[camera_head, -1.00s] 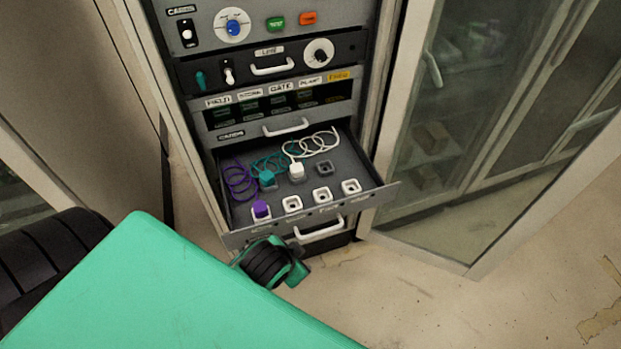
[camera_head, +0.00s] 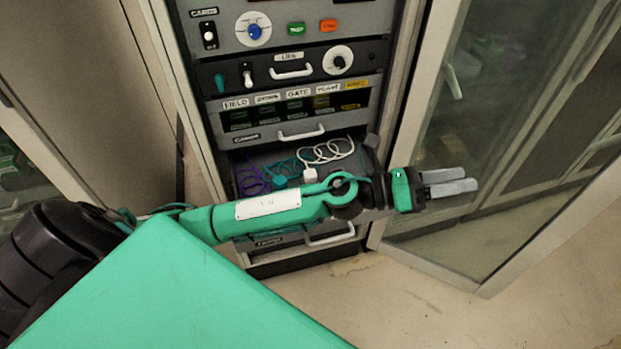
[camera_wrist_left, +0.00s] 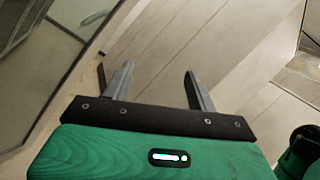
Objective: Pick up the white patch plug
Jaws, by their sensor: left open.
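The white patch plug (camera_head: 309,175) stands in the open drawer, and its white cord (camera_head: 327,151) lies coiled behind it. My left arm crosses in front of the drawer and hides its front part. My left gripper (camera_head: 474,182) is to the right of the plug, past the drawer's right side, in front of the glass door, pointing right. In the left wrist view the left gripper (camera_wrist_left: 158,82) has its two grey fingers apart with nothing between them. My right gripper does not show.
A teal plug (camera_head: 281,181) and a purple cord (camera_head: 250,178) lie left of the white plug. The rack (camera_head: 290,100) with switches and handles rises behind the drawer. A glass cabinet door (camera_head: 480,130) stands open at right. The floor (camera_head: 420,310) there is clear.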

